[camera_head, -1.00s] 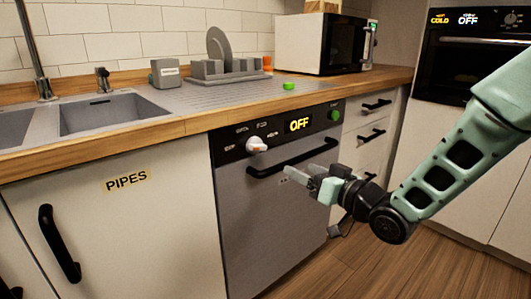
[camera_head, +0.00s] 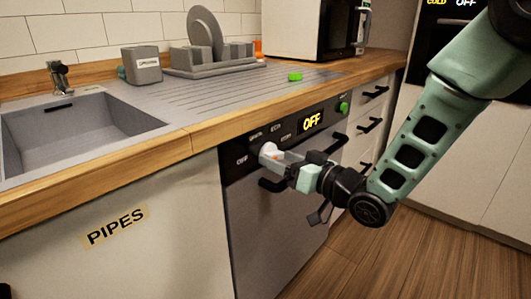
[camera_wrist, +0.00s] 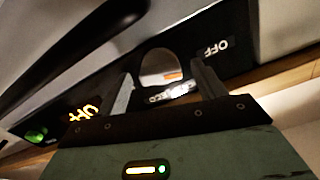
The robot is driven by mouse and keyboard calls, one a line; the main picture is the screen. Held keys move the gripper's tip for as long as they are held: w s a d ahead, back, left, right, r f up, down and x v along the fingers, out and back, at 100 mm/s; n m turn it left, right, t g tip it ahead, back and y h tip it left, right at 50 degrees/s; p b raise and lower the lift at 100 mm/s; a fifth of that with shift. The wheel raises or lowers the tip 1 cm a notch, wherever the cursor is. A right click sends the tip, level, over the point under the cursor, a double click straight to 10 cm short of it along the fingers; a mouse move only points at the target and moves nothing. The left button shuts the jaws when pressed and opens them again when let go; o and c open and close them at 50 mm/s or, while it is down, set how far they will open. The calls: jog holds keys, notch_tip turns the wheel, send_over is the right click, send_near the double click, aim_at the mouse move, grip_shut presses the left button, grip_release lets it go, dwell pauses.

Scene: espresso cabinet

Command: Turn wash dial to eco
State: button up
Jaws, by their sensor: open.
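The wash dial (camera_head: 268,149) is a white knob on the black control panel of the dishwasher (camera_head: 262,235). The panel has small white labels around the dial and a lit display (camera_head: 312,122) reading OFF. My gripper (camera_head: 277,160) is at the dial, its fingers pointing at the panel and partly covering the knob. In the wrist view the dial (camera_wrist: 158,66) sits between the two spread fingers of my gripper (camera_wrist: 165,88), with an orange mark on its face. I cannot tell whether either finger touches it.
A black handle bar (camera_head: 330,145) runs below the panel, close to my gripper. A green button (camera_head: 343,108) is at the panel's right end. The wooden counter edge (camera_head: 200,140) overhangs above. The sink (camera_head: 80,125) is at left and drawers (camera_head: 368,125) at right.

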jog(key=shift+w+a, duration=0.25)
jog(key=c, duration=1)
